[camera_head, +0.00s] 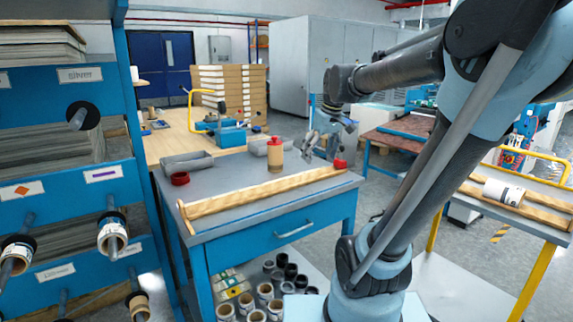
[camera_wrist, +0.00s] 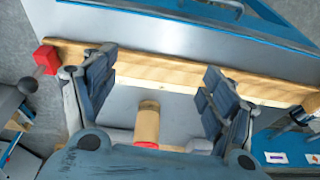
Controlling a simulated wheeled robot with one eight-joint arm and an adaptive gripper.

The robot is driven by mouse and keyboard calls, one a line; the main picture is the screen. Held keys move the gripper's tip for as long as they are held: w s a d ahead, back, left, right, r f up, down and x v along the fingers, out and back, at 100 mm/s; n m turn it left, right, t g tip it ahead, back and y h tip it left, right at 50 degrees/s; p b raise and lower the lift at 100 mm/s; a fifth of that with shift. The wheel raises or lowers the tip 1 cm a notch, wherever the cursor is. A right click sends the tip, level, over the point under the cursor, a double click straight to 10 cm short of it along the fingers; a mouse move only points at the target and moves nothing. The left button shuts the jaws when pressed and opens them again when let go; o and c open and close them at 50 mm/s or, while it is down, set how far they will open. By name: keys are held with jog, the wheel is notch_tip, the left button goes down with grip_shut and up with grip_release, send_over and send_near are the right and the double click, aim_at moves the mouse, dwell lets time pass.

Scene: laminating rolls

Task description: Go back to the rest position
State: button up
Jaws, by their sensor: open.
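My gripper (camera_head: 322,148) hangs above the right end of the blue workbench (camera_head: 250,253), on my outstretched arm. In the wrist view, my gripper's two dark padded fingers (camera_wrist: 162,88) are spread wide apart with nothing held between them. A tan roll with a red end (camera_wrist: 147,125) shows between and below the fingers; in the head view this roll (camera_head: 275,155) stands upright on the bench top. A long wooden rail (camera_head: 260,193) runs along the bench's front edge and passes across the wrist view beyond the fingers.
A red block (camera_head: 340,163) sits by the rail's right end. Grey trays (camera_head: 187,162) and a red ring (camera_head: 180,178) lie on the bench. A blue shelf rack (camera_head: 65,180) stands left. A yellow-framed cart (camera_head: 520,205) with a white roll (camera_head: 503,191) stands right. Floor shows between bench and cart.

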jog(key=s+d+f+m+h, duration=0.1)
jog(key=s+d+f+m, duration=0.2)
jog(key=s+f, duration=0.6)
jog(key=s+d+f+m, duration=0.3)
jog(key=s+d+f, duration=0.2)
jog(key=s+f, duration=0.5)
jog(key=shift+s+h, duration=0.15)
jog(key=shift+h, duration=0.25)
jog(key=shift+w+f, duration=0.15)
jog(key=shift+w, duration=0.35)
